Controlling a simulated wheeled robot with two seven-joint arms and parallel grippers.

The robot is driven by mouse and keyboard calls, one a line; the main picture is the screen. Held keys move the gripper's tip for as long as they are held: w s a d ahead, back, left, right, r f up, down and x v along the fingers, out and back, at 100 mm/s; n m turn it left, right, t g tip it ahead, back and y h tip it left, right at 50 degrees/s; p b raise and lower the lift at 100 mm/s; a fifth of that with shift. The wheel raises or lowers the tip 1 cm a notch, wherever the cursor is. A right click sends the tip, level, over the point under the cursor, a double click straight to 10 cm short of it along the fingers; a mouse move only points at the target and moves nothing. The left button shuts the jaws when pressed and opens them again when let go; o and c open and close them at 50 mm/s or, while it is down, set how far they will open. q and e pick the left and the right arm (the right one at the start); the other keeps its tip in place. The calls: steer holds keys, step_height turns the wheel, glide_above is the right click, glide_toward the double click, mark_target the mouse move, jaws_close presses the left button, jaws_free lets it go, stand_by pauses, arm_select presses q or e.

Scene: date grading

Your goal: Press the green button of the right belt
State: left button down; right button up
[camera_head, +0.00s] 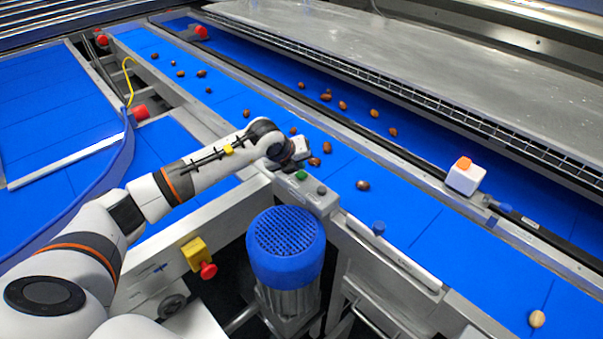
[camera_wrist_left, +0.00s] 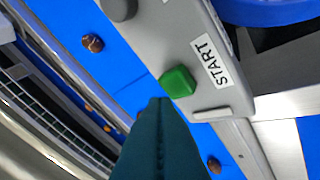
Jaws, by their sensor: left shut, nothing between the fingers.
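The green button (camera_head: 301,175) sits on a grey control box (camera_head: 312,198) at the near edge of the blue belt. In the left wrist view the green button (camera_wrist_left: 178,82) is beside a white START label (camera_wrist_left: 211,61). A dark round button (camera_head: 321,189) is on the same box. My left gripper (camera_head: 290,167) is shut and empty, close beside the green button on its left. In the left wrist view its dark green fingertips (camera_wrist_left: 160,101) end just short of the button's edge; I cannot tell whether they touch. My right gripper is not in view.
Several brown dates (camera_head: 363,185) lie on the blue belts. A blue motor (camera_head: 286,246) stands below the control box. A yellow box with a red button (camera_head: 208,270) is on the near frame. A white sensor box (camera_head: 464,176) stands on the rail at right.

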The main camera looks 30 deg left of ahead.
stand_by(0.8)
arm_select(q)
steer(key=shift+f+b, duration=0.4)
steer(key=shift+b, duration=0.15)
